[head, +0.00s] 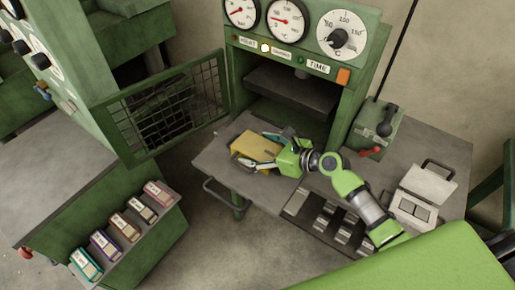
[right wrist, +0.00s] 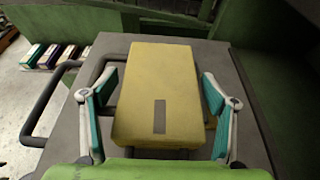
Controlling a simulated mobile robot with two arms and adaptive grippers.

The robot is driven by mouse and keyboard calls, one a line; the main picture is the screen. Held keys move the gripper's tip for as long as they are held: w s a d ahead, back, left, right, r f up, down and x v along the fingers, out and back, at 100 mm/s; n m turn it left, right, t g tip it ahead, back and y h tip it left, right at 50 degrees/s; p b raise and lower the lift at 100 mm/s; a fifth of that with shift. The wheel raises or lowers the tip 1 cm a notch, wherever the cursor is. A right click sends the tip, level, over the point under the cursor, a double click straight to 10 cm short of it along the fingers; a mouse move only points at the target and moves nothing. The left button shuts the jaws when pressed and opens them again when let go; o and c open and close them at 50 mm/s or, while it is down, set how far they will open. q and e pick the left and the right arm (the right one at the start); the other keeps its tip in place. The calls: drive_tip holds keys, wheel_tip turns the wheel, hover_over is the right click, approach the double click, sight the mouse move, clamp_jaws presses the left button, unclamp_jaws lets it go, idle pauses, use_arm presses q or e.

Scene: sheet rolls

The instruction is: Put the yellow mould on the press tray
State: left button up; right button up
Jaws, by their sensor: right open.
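The yellow mould (head: 256,147) is a flat block with a dark rectangular mark. It lies on the grey press tray (head: 213,154) in front of the open press. In the right wrist view the mould (right wrist: 160,95) sits between the two fingers, with a visible gap on each side. My right gripper (head: 268,150) is open around the mould, its teal finger pads (right wrist: 213,97) not touching it. The mould's underside is hidden, so I cannot tell whether it rests fully on the tray. My left gripper is not in view.
The press (head: 290,90) has its mesh door (head: 165,105) swung open to the left. A rack of coloured boxes (head: 130,220) stands at the lower left.

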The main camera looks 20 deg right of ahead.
drive_tip(key=b+v, duration=0.1)
drive_tip(key=v, duration=1)
drive_tip(key=shift+s, duration=0.1)
drive_tip(key=shift+s+d+r, duration=0.25)
drive_tip(key=shift+s+d, duration=0.05)
idle(0.7)
